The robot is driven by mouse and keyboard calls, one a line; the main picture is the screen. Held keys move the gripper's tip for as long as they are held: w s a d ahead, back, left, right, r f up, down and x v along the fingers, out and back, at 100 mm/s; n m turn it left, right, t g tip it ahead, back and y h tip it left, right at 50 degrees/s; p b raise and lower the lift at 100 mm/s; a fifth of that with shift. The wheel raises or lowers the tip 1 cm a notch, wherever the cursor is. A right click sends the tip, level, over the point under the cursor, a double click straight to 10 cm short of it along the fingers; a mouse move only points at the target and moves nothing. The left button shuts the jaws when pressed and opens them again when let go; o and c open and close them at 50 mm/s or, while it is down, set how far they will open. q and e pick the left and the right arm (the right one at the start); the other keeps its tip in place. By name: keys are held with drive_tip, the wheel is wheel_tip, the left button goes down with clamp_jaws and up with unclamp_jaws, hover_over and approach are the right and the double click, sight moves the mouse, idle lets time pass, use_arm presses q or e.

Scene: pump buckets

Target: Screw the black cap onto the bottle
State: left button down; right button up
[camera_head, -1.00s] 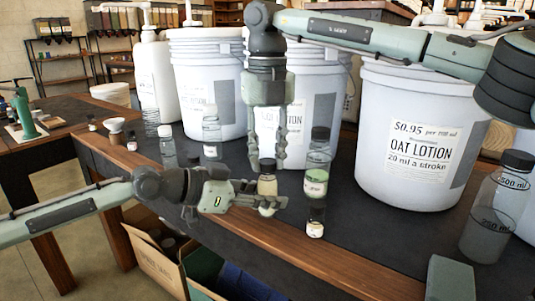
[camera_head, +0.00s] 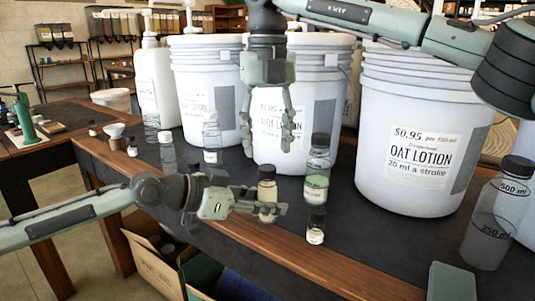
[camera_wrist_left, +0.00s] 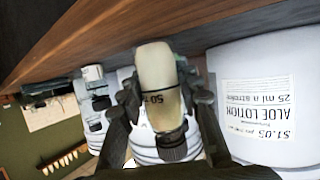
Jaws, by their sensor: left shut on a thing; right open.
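My left gripper (camera_head: 272,206) is shut on a small bottle (camera_head: 267,190) with pale cream contents, held upright near the table's front edge. A dark cap (camera_head: 267,171) shows on the bottle's top in the head view; how tightly it sits cannot be told.
A black-capped bottle with green contents (camera_head: 317,185) and a small black-capped bottle (camera_head: 316,226) stand just right of the held bottle. White lotion buckets (camera_head: 415,95) stand behind. A white-capped bottle (camera_head: 211,142) stands left. A large bottle (camera_head: 492,225) stands at the right.

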sight(267, 167)
drive_tip(key=shift+r, duration=0.15)
drive_tip(key=shift+c, duration=0.4)
drive_tip(key=n, duration=0.2)
drive_tip(key=r+n, duration=0.1)
drive_tip(key=n, duration=0.2)
drive_tip(key=shift+r+n, duration=0.35)
drive_tip(key=shift+n, duration=0.05)
drive_tip(key=n, duration=0.2)
drive_tip(key=r+n, duration=0.1)
drive_tip(key=n, duration=0.3)
drive_tip(key=shift+r, duration=0.35)
wheel_tip(267, 167, down, 8)
drive_tip(key=shift+f, duration=0.1)
clamp_jaws()
drive_tip(key=shift+o, duration=0.8)
unclamp_jaws()
